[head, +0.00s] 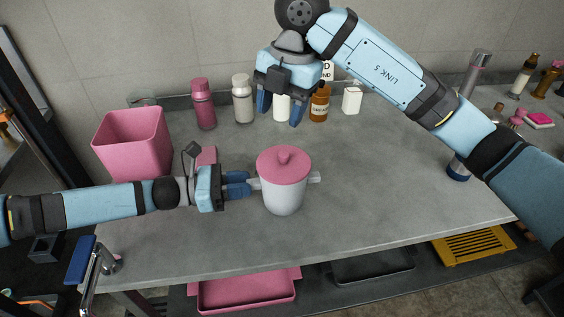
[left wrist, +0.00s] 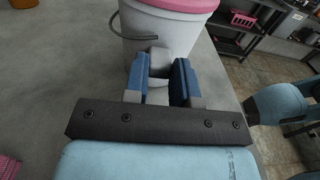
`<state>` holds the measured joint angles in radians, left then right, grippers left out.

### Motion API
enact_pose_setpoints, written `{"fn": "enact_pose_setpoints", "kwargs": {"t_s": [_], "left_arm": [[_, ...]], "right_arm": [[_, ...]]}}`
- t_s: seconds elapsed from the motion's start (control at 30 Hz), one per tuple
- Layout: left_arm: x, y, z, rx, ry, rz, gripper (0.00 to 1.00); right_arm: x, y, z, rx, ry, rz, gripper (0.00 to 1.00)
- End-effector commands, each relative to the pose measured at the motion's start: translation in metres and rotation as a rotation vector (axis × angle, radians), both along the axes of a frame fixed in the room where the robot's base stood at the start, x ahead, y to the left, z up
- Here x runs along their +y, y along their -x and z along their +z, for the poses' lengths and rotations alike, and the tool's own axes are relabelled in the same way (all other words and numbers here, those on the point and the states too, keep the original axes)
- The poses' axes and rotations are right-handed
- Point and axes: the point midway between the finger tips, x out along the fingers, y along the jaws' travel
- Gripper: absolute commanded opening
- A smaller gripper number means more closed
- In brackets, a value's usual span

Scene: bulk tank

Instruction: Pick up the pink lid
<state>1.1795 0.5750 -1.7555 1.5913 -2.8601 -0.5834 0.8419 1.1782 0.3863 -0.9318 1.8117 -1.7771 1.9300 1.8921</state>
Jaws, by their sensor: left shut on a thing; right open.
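The pink lid (head: 284,165), with a small knob on top, sits on the white pot (head: 284,200) standing on the grey counter. The lid's rim also shows at the top of the left wrist view (left wrist: 185,4). My left gripper (head: 250,186) is at the pot's left side, below lid level. It is shut on the pot's side handle (left wrist: 159,62); the blue fingers lie on either side of it. My right gripper (head: 281,108) is open and empty, pointing down above the back of the counter, behind the lid and apart from it.
A pink bin (head: 133,146) stands at the left. Along the back wall are a pink bottle (head: 203,105), a grey bottle (head: 242,100), a brown jar (head: 319,105) and a small white bottle (head: 352,98). The counter (head: 400,185) right of the pot is clear.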

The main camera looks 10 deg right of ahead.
Motion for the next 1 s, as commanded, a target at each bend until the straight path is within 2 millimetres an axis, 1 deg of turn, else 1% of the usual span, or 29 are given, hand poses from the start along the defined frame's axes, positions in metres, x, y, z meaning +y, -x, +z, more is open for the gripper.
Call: {"fn": "enact_pose_setpoints", "kwargs": {"t_s": [0.03, 0.1, 0.2, 0.37, 0.47, 0.57, 0.8, 1.0], "left_arm": [[0.0, 0.0, 0.0, 0.0, 0.0, 0.0, 0.0], [0.0, 0.0, 0.0, 0.0, 0.0, 0.0, 0.0], [0.0, 0.0, 0.0, 0.0, 0.0, 0.0, 0.0], [0.0, 0.0, 0.0, 0.0, 0.0, 0.0, 0.0], [0.0, 0.0, 0.0, 0.0, 0.001, 0.0, 0.0], [0.0, 0.0, 0.0, 0.0, 0.001, 0.0, 0.0], [0.0, 0.0, 0.0, 0.0, 0.001, 0.0, 0.0], [0.0, 0.0, 0.0, 0.0, 0.001, 0.0, 0.0]], "right_arm": [[0.0, -0.001, 0.004, -0.021, 0.04, 0.068, 0.54], [-0.002, -0.002, 0.006, -0.034, 0.084, 0.16, 0.54], [-0.004, -0.002, 0.007, -0.044, 0.133, 0.261, 0.54], [-0.009, -0.003, 0.007, -0.045, 0.176, 0.347, 0.54], [-0.009, -0.003, 0.002, -0.043, 0.183, 0.364, 0.54], [-0.009, -0.003, -0.01, -0.041, 0.183, 0.367, 0.54], [-0.009, -0.003, -0.051, -0.04, 0.183, 0.364, 0.54], [-0.009, -0.005, -0.066, -0.042, 0.182, 0.364, 0.54]]}}
